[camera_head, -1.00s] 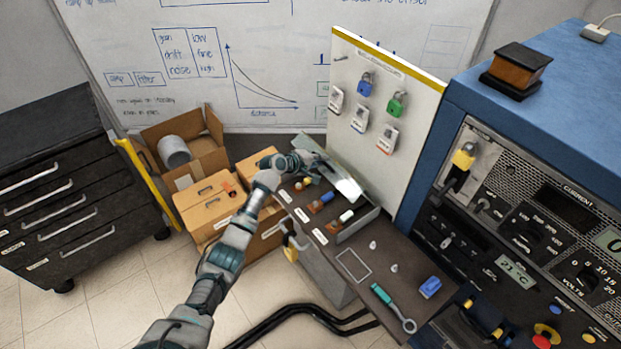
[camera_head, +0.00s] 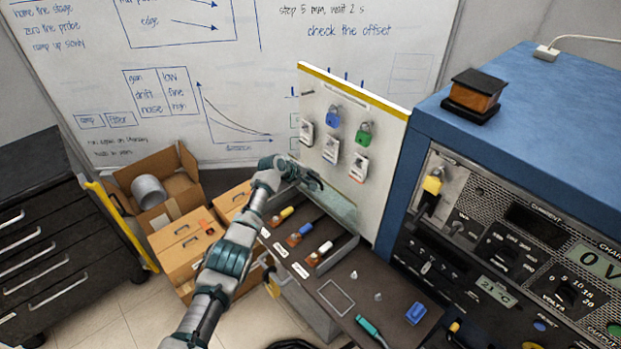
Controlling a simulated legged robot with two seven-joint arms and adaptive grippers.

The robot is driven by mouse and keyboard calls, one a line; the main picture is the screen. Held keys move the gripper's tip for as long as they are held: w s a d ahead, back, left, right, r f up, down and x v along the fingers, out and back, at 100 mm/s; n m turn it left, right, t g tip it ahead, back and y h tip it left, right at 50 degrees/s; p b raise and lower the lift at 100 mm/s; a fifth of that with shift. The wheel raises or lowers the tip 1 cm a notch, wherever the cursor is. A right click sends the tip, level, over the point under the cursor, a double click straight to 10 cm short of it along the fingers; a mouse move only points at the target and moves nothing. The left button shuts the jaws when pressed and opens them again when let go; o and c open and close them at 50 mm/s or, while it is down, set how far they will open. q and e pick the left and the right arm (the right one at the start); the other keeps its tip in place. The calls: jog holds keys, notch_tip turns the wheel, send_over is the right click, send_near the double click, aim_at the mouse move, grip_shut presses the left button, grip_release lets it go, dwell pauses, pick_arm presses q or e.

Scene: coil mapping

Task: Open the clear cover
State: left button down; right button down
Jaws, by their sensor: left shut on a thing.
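The clear cover (camera_head: 341,208) is a see-through panel at the back of the dark open-topped box (camera_head: 338,250). It stands steeply raised, close to the white board. My left gripper (camera_head: 316,184) is shut on the cover near its upper left edge; the fingers hide part of that edge. Below it, the box's inside is uncovered, with yellow (camera_head: 287,212), blue (camera_head: 306,230) and white (camera_head: 326,247) handled pieces in a row. My right gripper is not in view.
The white board (camera_head: 350,95) with padlocks and tags stands right behind the cover. A blue cabinet (camera_head: 510,110) with instrument panels is at the right. Cardboard boxes (camera_head: 180,245) and a black drawer unit (camera_head: 50,230) are at the left. A blue block (camera_head: 416,313) lies on the bench front.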

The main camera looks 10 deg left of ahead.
pick_arm(q)
jog(key=shift+s+d+f, duration=0.1)
jog(key=shift+f, duration=0.15)
jog(key=c, duration=1.2)
grip_release()
jog(key=shift+r, duration=0.1)
jog(key=shift+s+a+r, duration=0.1)
jog(key=shift+a+r, duration=0.15)
jog(key=shift+r, duration=0.15)
jog(key=v, duration=1)
jog(key=shift+s+a+r, duration=0.2)
jog(key=shift+s+r, duration=0.05)
jog(key=shift+s, duration=0.05)
